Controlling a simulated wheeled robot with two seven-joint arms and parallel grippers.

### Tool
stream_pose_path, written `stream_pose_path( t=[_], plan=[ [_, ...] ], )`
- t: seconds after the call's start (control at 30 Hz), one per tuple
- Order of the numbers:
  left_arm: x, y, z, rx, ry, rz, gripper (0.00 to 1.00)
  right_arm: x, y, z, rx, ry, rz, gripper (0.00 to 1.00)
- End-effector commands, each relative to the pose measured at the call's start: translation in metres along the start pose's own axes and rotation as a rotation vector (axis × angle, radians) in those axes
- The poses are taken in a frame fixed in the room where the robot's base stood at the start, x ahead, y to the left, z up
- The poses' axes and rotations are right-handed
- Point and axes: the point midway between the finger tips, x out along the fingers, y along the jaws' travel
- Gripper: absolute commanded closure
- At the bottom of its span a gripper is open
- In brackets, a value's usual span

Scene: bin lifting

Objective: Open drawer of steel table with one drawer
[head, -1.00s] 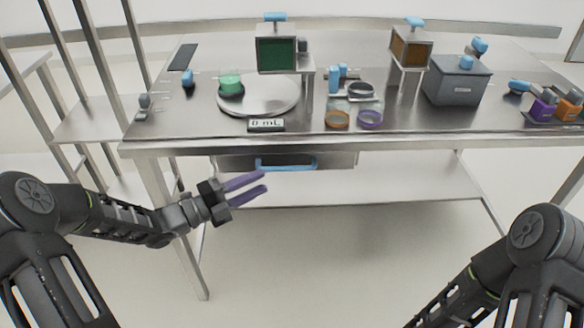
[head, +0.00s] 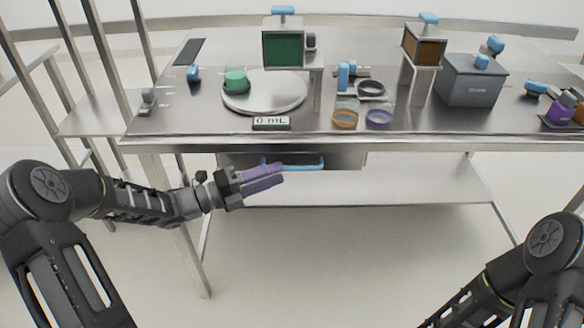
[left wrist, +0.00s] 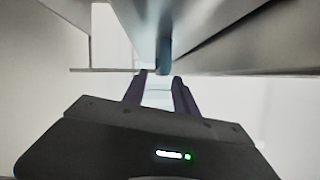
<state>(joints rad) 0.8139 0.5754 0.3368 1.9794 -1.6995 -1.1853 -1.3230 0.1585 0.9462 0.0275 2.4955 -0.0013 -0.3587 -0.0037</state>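The steel table (head: 420,145) stands ahead, with one drawer (head: 345,160) under its top at the front left. The drawer looks shut. Its blue bar handle (head: 305,164) runs across the drawer front and also shows in the left wrist view (left wrist: 164,55). My left gripper (head: 281,174) is just in front of the handle's left part, with its purple fingers hiding some of it. In the left wrist view the left gripper (left wrist: 157,80) has its fingers apart, with the handle just beyond the tips and nothing clearly held. My right gripper is out of view.
A lower shelf (head: 400,185) lies beneath. The floor in front is clear.

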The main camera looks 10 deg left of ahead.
Motion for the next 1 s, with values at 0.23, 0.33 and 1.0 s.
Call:
stream_pose_path(
  t=[0.23, 0.33, 1.0],
  plan=[
    [0.039, 0.000, 0.000, 0.000, 0.002, -0.002, 0.66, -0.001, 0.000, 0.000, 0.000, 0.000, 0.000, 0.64],
    [0.049, 0.000, 0.000, -0.001, 0.001, -0.001, 0.66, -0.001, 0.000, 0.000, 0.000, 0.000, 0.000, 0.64],
    [0.053, 0.000, 0.000, 0.000, 0.000, 0.000, 0.93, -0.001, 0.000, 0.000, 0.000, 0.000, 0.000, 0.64]
  ],
)
